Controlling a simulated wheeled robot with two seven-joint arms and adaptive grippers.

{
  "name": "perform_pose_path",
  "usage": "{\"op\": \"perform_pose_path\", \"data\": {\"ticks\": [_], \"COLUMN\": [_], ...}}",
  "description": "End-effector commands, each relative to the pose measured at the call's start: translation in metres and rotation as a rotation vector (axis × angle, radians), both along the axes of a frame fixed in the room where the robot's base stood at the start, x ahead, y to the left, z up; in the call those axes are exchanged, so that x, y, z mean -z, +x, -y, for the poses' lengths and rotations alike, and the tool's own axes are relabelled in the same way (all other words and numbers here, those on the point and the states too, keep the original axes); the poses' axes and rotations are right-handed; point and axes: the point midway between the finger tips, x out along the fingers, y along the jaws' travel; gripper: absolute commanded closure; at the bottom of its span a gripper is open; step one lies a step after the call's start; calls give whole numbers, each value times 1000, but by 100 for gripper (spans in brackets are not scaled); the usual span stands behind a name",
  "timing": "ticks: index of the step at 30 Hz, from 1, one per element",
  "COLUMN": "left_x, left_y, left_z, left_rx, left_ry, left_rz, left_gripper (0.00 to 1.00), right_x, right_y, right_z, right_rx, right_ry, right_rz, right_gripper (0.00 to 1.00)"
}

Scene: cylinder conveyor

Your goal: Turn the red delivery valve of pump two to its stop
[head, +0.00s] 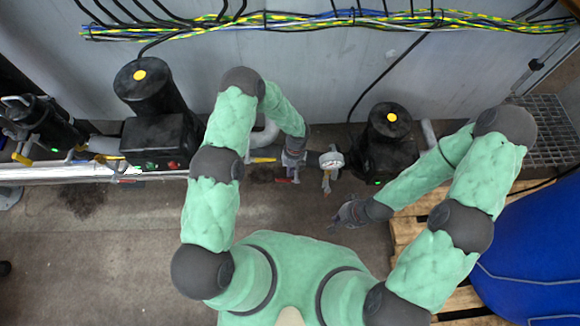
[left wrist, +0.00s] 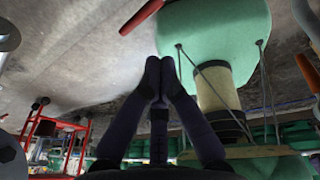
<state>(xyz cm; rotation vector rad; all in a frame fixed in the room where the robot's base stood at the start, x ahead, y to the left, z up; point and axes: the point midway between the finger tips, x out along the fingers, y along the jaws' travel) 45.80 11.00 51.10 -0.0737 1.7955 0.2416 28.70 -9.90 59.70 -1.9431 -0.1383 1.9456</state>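My left gripper (head: 293,163) is at the pipework between two black pumps, the left one (head: 158,125) and the right one (head: 388,140). A red valve handle (head: 287,181) shows just below it in the head view. In the left wrist view the fingers (left wrist: 160,70) are together with nothing between them. A red handle (left wrist: 141,16) lies just beyond the fingertips, apart from them in the picture; a second red handle (left wrist: 308,73) is at the right edge. I cannot tell which pump is number two. My right gripper (head: 347,214) is free, low at the right; its fingers are too small to judge.
A round gauge (head: 331,160) stands just right of my left gripper. A yellow handle (head: 262,160) is to its left. Another red handle (head: 130,182) is farther left.

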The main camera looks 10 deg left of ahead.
Motion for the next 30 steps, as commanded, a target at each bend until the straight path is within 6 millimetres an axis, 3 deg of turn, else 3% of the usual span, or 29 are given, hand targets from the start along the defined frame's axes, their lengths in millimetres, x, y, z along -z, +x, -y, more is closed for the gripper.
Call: {"op": "perform_pose_path", "data": {"ticks": [3, 12, 30], "left_x": [26, 64, 71], "left_y": [-7, -6, -5], "left_z": [-2, -15, -20], "left_rx": [0, -1, 0], "left_ry": [0, 0, 0], "left_rz": [-3, -1, 0], "left_gripper": [100, 100, 100], "right_x": [12, 30, 34], "right_y": [0, 0, 0], "right_z": [0, 0, 0], "right_rx": [0, 0, 0], "right_ry": [0, 0, 0], "right_rz": [0, 0, 0], "right_gripper": [100, 100, 100]}}
